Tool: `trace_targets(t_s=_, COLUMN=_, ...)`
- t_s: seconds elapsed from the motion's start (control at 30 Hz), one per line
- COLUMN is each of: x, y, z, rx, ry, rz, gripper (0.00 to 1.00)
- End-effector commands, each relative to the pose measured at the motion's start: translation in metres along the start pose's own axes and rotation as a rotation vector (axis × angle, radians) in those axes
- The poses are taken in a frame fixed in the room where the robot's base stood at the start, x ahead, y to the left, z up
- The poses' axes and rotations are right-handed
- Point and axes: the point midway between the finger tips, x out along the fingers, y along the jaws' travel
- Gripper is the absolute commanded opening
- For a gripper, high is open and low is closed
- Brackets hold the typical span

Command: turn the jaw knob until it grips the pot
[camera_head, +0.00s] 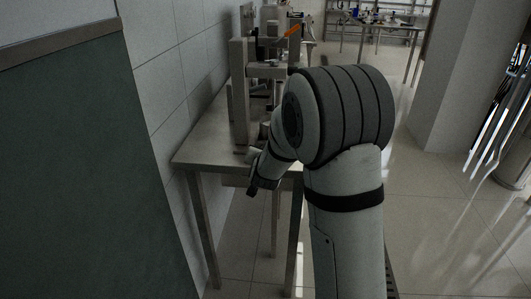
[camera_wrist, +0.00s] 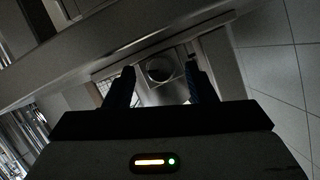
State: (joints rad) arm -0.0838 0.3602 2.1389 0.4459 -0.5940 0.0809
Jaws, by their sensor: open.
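In the wrist view my gripper (camera_wrist: 162,74) is open, with one dark finger on each side. A round dark knob-like part (camera_wrist: 159,68) set in a pale square block shows between and beyond the fingertips; it looks like the jaw knob. I cannot tell whether the fingers touch it. In the head view the disc separator (camera_head: 240,90) stands on a metal table against the wall, partly hidden by my arm. I cannot make out the pot.
The metal table (camera_head: 205,147) has a bare near corner. An orange handle (camera_head: 292,31) sits high on the machine. The tiled wall (camera_head: 185,70) is close on the left. Another table (camera_head: 385,24) with small items stands far back.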

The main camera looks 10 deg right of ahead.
Motion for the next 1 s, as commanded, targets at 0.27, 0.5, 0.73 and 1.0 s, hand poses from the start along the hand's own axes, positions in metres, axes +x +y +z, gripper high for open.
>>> trace_targets(t_s=0.27, x=0.0085, y=-0.0002, z=0.0001, rx=0.0, ry=-0.001, rz=-0.001, gripper=0.5)
trace_targets(t_s=0.5, x=0.0082, y=-0.0003, z=0.0002, rx=0.0, ry=-0.001, rz=-0.001, gripper=0.4)
trace_targets(t_s=0.73, x=0.008, y=-0.0003, z=0.0002, rx=0.0, ry=-0.001, rz=-0.001, gripper=0.22)
trace_targets(t_s=1.0, x=0.0084, y=0.0022, z=-0.0009, rx=0.001, ry=0.0, rz=0.001, gripper=0.06)
